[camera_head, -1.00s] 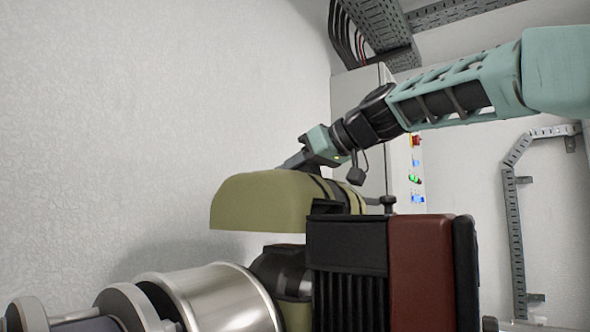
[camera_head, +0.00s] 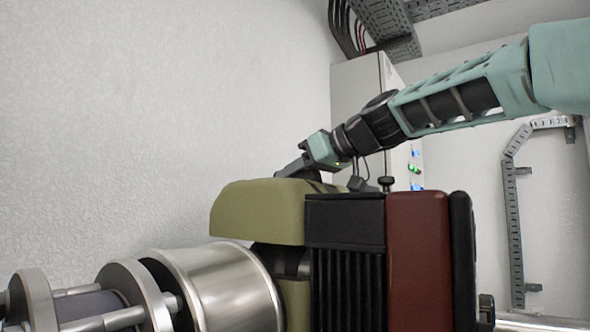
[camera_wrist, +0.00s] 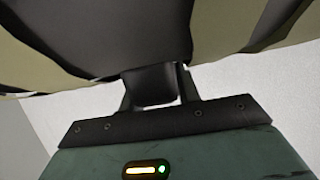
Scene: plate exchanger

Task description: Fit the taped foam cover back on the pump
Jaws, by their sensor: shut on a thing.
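The foam cover (camera_head: 258,212) is an olive-green rounded shell with dark tape bands, held above the pump behind the black finned housing. It fills the upper part of the wrist view (camera_wrist: 230,25). My gripper (camera_head: 290,172) is shut on the cover's dark part from above; the wrist view shows the grip (camera_wrist: 155,85) on a black tab or strap. The pump body, with another olive part (camera_head: 294,300) and a dark section, shows below the cover. Whether the cover touches the pump is hidden by the black housing.
The black finned housing (camera_head: 345,265) and a dark red block (camera_head: 418,260) stand in front at the right. A shiny metal cylinder (camera_head: 225,285) with flanges lies at left. A grey cabinet (camera_head: 358,100) stands behind. Open space lies above left, before the white wall.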

